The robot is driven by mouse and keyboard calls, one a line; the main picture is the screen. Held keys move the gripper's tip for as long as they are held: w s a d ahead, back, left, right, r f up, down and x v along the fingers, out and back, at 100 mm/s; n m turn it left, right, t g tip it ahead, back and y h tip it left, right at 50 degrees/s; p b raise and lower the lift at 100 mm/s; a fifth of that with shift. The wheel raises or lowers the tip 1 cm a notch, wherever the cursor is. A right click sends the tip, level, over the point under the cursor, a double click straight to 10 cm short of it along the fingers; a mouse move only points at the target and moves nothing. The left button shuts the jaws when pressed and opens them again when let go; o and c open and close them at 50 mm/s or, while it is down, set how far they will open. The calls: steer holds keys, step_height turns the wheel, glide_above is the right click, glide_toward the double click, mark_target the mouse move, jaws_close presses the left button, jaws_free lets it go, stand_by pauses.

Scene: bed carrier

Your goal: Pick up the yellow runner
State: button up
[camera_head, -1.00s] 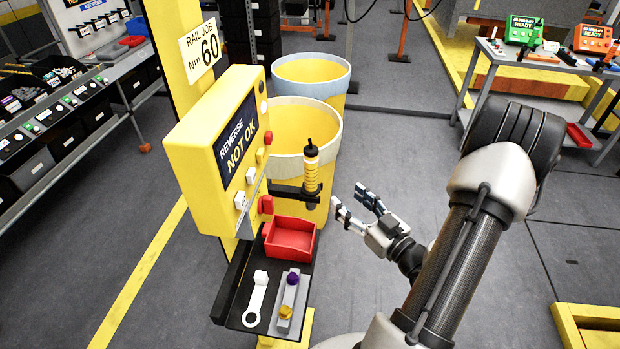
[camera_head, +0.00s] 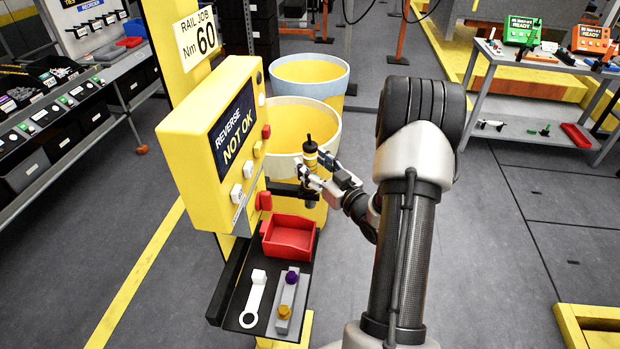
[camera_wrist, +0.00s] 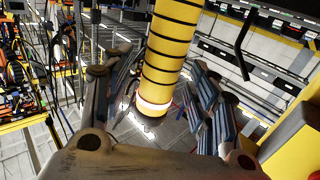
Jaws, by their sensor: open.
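The yellow runner (camera_head: 310,149) is a yellow cylinder with black rings and a black top. It stands upright at a dark bracket (camera_head: 283,188) beside the yellow control box. My gripper (camera_head: 314,166) is at the runner from the right, with its fingers open and partly hiding the runner's lower body. In the wrist view the runner (camera_wrist: 172,50) lies between the two spread fingers of my gripper (camera_wrist: 163,82). Gaps show on both sides there, and I see no clear contact.
The yellow control box (camera_head: 180,150) reads "REVERSE NOT OK" and stands close left of the runner. A red bin (camera_head: 290,236) and a black shelf (camera_head: 238,285) with a white wrench are below.

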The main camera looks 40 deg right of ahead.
steer(key=shift+w+d, duration=0.1)
steer(key=shift+w, duration=0.6)
steer(key=shift+c, duration=0.5)
jaws_close()
steer(key=shift+r, duration=0.1)
